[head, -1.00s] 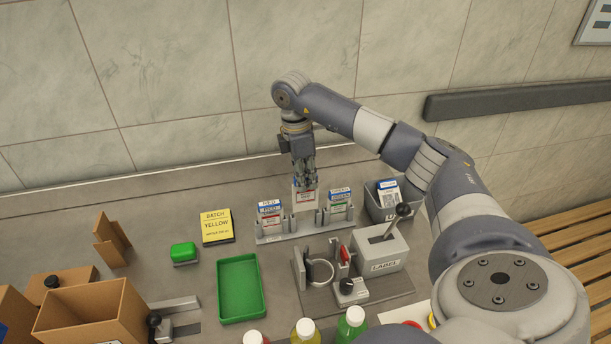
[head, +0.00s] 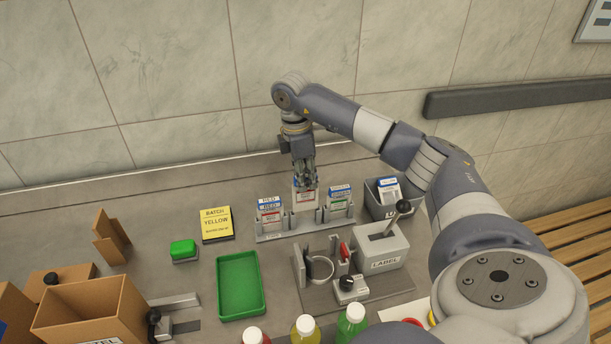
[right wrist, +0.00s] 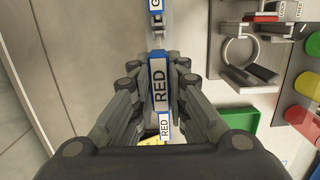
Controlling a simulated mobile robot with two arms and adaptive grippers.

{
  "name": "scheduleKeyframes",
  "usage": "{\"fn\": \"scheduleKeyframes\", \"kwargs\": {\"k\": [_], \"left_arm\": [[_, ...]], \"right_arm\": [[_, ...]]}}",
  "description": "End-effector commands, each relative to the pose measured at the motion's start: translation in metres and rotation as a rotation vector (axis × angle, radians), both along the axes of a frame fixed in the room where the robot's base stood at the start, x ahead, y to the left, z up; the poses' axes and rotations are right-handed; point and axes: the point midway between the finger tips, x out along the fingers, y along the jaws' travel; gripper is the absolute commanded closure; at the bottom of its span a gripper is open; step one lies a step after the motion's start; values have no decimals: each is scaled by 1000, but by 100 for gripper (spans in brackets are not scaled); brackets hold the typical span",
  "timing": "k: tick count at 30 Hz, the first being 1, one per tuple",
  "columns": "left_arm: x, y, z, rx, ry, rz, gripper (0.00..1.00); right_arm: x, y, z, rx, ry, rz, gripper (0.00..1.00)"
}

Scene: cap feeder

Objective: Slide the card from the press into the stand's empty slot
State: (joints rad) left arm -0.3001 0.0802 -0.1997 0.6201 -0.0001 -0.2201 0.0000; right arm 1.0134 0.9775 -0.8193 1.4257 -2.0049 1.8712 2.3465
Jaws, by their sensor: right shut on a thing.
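My right gripper (head: 304,184) is shut on a white card (head: 305,200) with red print, upright at the middle slot of the grey stand (head: 285,234). In the right wrist view the held card (right wrist: 160,92) shows a blue top edge marked RED between the fingers. The card's lower end is between the stand's posts; I cannot tell whether it touches the bottom. Blue-topped RED cards (head: 269,208) stand in the left slot, and green-marked cards (head: 339,198) in the right slot. The grey press (head: 381,247) marked LABEL stands to the right. My left gripper is not in view.
A grey bin (head: 385,210) with cards stands right of the stand. A yellow batch card (head: 216,224), a green block (head: 184,250) and a green tray (head: 240,287) lie to the left. A round clamp fixture (head: 320,269) and several bottles (head: 304,327) are in front.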

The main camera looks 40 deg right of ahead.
Motion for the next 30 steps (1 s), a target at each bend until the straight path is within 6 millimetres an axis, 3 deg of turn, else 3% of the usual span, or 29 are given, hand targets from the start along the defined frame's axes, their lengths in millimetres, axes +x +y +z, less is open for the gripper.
{"fn": "scheduleKeyframes", "kwargs": {"k": [17,30], "left_arm": [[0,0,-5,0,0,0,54],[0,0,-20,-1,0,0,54]], "right_arm": [[0,0,-10,0,0,0,100],[0,0,-38,0,1,0,100]]}}
